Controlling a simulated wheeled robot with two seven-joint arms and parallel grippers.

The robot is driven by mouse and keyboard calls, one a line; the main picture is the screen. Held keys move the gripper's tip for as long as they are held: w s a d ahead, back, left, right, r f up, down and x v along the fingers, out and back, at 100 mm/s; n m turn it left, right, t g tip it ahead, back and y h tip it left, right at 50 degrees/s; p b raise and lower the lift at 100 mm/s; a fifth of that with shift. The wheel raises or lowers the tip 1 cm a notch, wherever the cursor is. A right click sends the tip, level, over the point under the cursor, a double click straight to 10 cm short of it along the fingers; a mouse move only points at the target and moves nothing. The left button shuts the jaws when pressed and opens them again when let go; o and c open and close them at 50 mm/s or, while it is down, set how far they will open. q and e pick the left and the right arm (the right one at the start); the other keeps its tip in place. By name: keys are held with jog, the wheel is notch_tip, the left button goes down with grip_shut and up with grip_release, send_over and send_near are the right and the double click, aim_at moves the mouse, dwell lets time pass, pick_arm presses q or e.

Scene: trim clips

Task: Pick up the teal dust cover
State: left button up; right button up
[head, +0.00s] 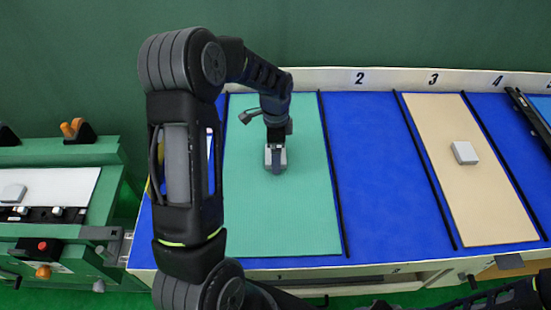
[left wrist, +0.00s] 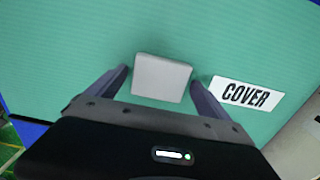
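The teal dust cover (head: 290,215) lies flat as a long panel on the blue bench, left of the number 2. In the left wrist view the teal surface (left wrist: 60,50) bears a white label reading COVER. A light grey block (left wrist: 162,78) sits on the teal panel; whether it is fixed there I cannot tell. My left gripper (head: 275,160) is over this block and mostly hides it in the head view. In the left wrist view its fingers (left wrist: 162,82) are open, one on each side of the block, with small gaps.
A tan panel (head: 485,205) with a similar grey block (head: 464,153) lies under number 3. Thin black strips (head: 430,170) divide the blue bench (head: 370,170). A green machine (head: 60,240) stands at the left. A dark bar crosses the bench's right end.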

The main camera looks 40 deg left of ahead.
pick_arm(q)
jog(key=c, duration=1.7)
